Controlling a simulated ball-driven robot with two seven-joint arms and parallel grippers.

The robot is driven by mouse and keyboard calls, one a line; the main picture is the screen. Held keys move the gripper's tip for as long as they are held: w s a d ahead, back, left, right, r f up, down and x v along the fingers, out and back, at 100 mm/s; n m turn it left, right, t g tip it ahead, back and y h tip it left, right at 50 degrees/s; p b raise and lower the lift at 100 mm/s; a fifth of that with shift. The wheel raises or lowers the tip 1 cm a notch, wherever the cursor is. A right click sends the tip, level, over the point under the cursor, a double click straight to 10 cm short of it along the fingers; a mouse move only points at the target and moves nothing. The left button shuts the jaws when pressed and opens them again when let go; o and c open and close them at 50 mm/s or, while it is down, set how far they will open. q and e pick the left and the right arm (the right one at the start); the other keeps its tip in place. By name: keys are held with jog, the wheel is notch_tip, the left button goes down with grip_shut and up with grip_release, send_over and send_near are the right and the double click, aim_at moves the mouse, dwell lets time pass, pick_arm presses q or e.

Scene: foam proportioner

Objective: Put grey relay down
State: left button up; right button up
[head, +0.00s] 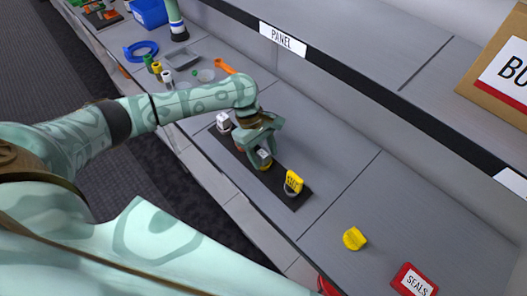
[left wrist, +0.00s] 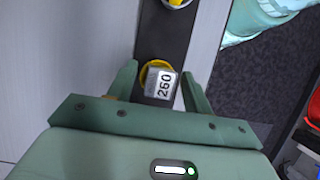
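The grey relay (left wrist: 161,86), a small block with a white face marked 260, sits at a yellow ring (left wrist: 151,67) on a dark strip (left wrist: 165,38). The relay also shows in the head view (head: 263,153), partly hidden by my left gripper. My left gripper (left wrist: 160,72) is over the strip with one finger on each side of the relay. Gaps show between both fingers and the relay, so the gripper is open around it. In the head view the left gripper (head: 262,143) comes down from above. My right gripper is not in view.
On the strip stand a white block (head: 223,121) and a yellow tag (head: 293,181). A yellow knob (head: 354,239) and a red SEALS sign (head: 414,282) lie right of it. A grey tray (head: 182,59), a blue ring (head: 141,50) and an orange tool (head: 224,66) lie further back.

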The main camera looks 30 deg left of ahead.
pick_arm(q)
jog(key=shift+r, duration=0.3)
jog(key=p+v, duration=0.3)
jog(key=v, duration=0.9)
jog(key=shift+p, duration=0.3)
jog(key=shift+w+f, duration=0.1)
